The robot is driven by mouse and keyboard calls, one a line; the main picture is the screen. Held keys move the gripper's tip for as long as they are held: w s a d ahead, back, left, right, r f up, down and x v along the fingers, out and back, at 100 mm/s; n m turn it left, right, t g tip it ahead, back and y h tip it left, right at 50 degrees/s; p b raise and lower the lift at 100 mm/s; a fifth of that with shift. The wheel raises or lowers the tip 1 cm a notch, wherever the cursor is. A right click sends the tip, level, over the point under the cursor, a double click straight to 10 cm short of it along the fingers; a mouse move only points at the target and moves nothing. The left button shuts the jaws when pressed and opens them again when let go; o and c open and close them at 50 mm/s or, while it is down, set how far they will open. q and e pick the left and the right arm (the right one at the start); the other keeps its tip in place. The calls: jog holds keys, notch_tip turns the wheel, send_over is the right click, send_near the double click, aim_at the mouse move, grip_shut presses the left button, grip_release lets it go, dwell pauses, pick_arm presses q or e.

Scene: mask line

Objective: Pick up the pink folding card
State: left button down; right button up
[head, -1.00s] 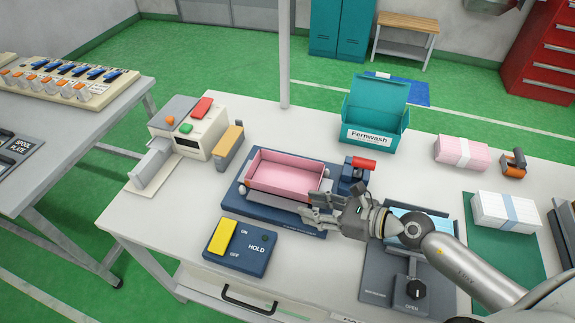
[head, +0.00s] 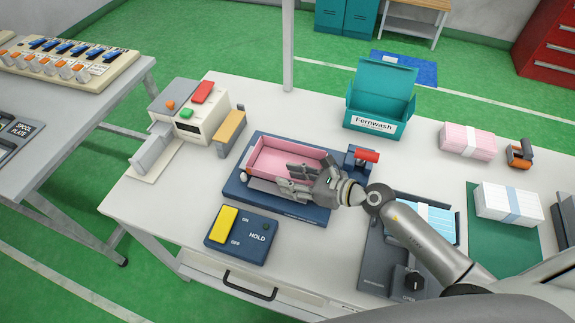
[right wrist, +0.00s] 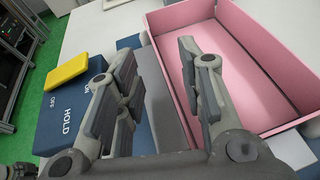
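An open pink tray-shaped piece (head: 272,160), which looks like folded card, sits on a dark blue fixture (head: 240,190) in the middle of the table. In the right wrist view the pink piece (right wrist: 235,50) fills the upper right. My right gripper (head: 283,179) is open over its near long wall. In the right wrist view my gripper's fingers (right wrist: 158,62) are apart, with the near wall and a grey strip showing between them. I cannot tell whether they touch the wall. A banded pink stack (head: 468,141) lies at the right. My left gripper is not in view.
A blue HOLD switch box (head: 252,247) with a yellow rocker is at the front. A red-handled clamp (head: 366,156) stands right of the pink piece. A teal Fernwash box (head: 380,100), a white banded stack (head: 508,203) and a control unit (head: 200,120) stand around.

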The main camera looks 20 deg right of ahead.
jog(key=x, duration=0.3)
jog(key=shift+w, duration=0.2)
jog(key=shift+s, duration=0.1)
grip_shut()
